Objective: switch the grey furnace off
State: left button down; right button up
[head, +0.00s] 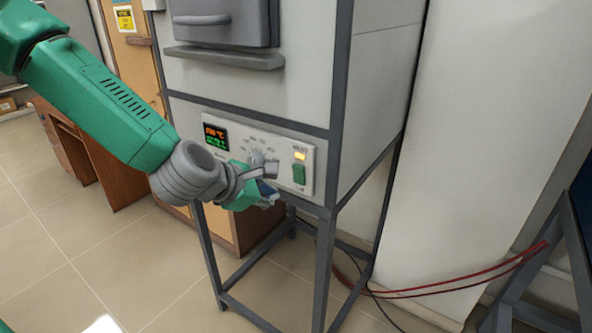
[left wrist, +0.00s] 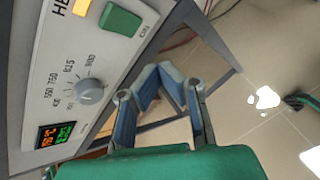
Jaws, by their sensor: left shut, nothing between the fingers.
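The grey furnace (head: 250,95) stands on a dark metal frame. Its front panel has a lit display (head: 216,137), a grey round dial (head: 257,158), a glowing orange lamp (head: 300,155) and a green rocker switch (head: 299,173). The left wrist view also shows the switch (left wrist: 120,19), lamp (left wrist: 82,6), dial (left wrist: 90,91) and display (left wrist: 56,133). My left gripper (head: 270,197) is shut and empty, just below and left of the switch, apart from it. Its blue-grey fingers (left wrist: 160,78) show in the left wrist view. My right gripper is out of view.
The furnace door (head: 222,22) and a protruding ledge (head: 224,58) are above the panel. Frame legs (head: 323,270) stand below it. Red hoses (head: 450,283) run along the floor to the right. A wooden desk (head: 110,165) stands behind at left.

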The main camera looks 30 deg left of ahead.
aim_at(298, 177)
pick_arm(q)
jog(key=w, duration=0.3)
jog(key=w+d+r, duration=0.1)
jog(key=w, duration=0.1)
jog(key=shift+w, duration=0.3)
jog(key=shift+f, duration=0.1)
jog(key=shift+a, duration=0.25)
jog(key=shift+d, duration=0.2)
jog(key=shift+a, duration=0.15)
dwell(0.3)
jog(key=shift+w, duration=0.1)
jog(key=shift+w+d+p, duration=0.2)
jog(key=shift+w+p, duration=0.1)
jog(key=shift+p, duration=0.05)
jog(key=shift+w+r, duration=0.2)
jog(key=shift+w, duration=0.1)
dwell(0.8)
